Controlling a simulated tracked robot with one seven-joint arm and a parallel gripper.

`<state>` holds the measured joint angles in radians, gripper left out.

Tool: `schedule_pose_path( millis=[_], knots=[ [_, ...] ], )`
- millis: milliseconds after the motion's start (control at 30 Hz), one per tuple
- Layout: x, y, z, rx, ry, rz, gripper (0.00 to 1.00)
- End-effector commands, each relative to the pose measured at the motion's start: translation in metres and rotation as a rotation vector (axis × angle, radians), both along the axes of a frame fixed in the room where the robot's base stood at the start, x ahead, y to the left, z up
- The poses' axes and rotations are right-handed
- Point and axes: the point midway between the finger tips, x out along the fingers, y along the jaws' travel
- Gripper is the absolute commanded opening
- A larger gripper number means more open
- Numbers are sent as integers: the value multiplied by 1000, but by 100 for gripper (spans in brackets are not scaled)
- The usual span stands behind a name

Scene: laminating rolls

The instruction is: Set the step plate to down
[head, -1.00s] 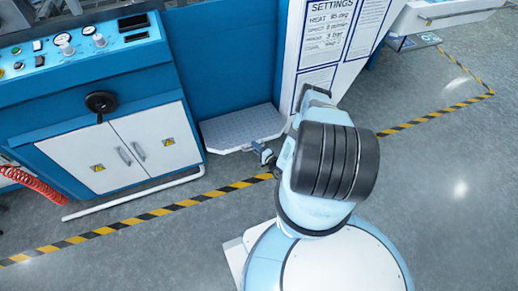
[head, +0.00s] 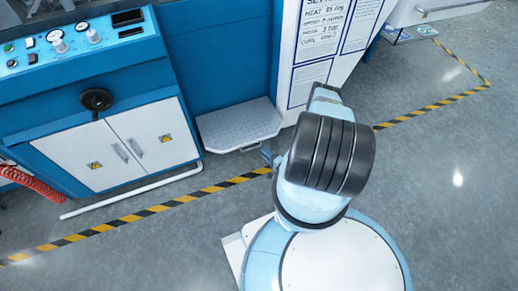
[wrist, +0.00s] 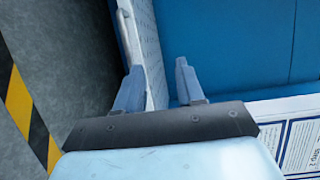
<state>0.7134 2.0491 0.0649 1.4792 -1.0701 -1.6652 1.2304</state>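The step plate (head: 238,125) is a grey textured plate with a pale rim, low on the blue machine front, right of the white cabinet doors. It looks roughly level, standing out from the machine. In the wrist view the plate (wrist: 150,50) is seen steeply, its pale edge running up past the left finger. My gripper (wrist: 157,68) is open, with its fingers apart. The plate shows in the gap, nearer the left finger; I cannot tell whether they touch. In the head view my gripper (head: 268,155) is small, by the plate's front right corner, and partly hidden by my arm.
The white settings board (head: 325,45) stands close behind my arm, to the right of the plate. White cabinet doors (head: 128,145) and a low white pipe (head: 130,190) lie left. A yellow-black floor stripe (head: 160,211) runs in front. Floor at right is clear.

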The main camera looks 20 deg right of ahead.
Motion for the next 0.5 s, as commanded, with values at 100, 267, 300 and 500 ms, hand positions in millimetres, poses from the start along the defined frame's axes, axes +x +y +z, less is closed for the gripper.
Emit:
schedule_pose_path(
  millis=[100,267,300,500],
  knots=[
    [-17,-6,1,0,1,-3,38],
    [-31,-11,1,-1,-1,-1,38],
    [-32,-12,2,-1,-1,-2,38],
    [-35,-12,2,-1,-1,-1,38]
  ],
)
